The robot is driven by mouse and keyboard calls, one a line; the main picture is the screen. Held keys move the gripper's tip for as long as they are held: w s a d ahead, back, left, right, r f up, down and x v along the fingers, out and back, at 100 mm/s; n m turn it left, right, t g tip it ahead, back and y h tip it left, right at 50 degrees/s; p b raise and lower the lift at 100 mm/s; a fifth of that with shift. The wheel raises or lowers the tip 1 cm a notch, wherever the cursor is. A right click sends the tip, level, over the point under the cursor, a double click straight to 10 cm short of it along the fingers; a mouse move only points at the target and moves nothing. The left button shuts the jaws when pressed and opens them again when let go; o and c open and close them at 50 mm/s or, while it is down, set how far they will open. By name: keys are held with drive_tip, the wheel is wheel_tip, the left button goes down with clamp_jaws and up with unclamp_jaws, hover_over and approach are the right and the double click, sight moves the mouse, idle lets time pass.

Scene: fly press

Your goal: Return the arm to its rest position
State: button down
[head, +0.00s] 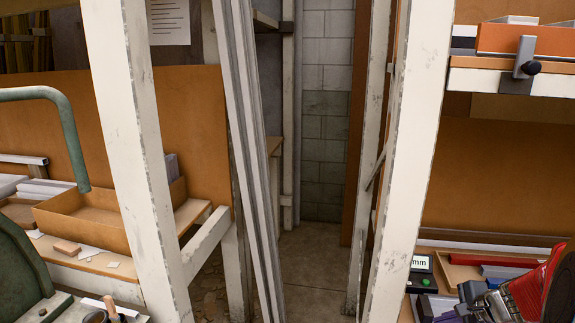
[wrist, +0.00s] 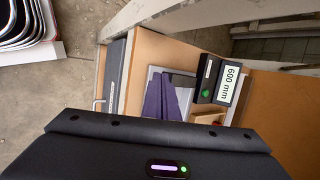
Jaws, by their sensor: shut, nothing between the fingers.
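My gripper (wrist: 160,145) shows as a dark body with a small lit strip across the bottom of the wrist view. It is shut with nothing in it.
A white post (head: 405,160) stands left of the right-hand shelving. A green machine frame (head: 50,110) and an open wooden tray (head: 95,215) are at the left. A clear floor gap (head: 315,255) runs between the posts.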

drive_tip(key=s+a+r+n, duration=0.4)
drive_tip(key=s+a+n, duration=0.1)
drive_tip(key=a, duration=0.4)
drive_tip(key=s+a+r+n+h, duration=0.1)
drive_tip(key=s+a+r+n, duration=0.4)
drive_tip(key=a+n, duration=0.3)
drive_tip(key=s+a+r+n+g, duration=0.1)
drive_tip(key=s+a+r+n, duration=0.3)
drive_tip(key=s+a+n, duration=0.3)
drive_tip(key=a, duration=0.4)
drive_tip(key=shift+s+r+h, duration=0.2)
drive_tip(key=shift+r+h, duration=0.1)
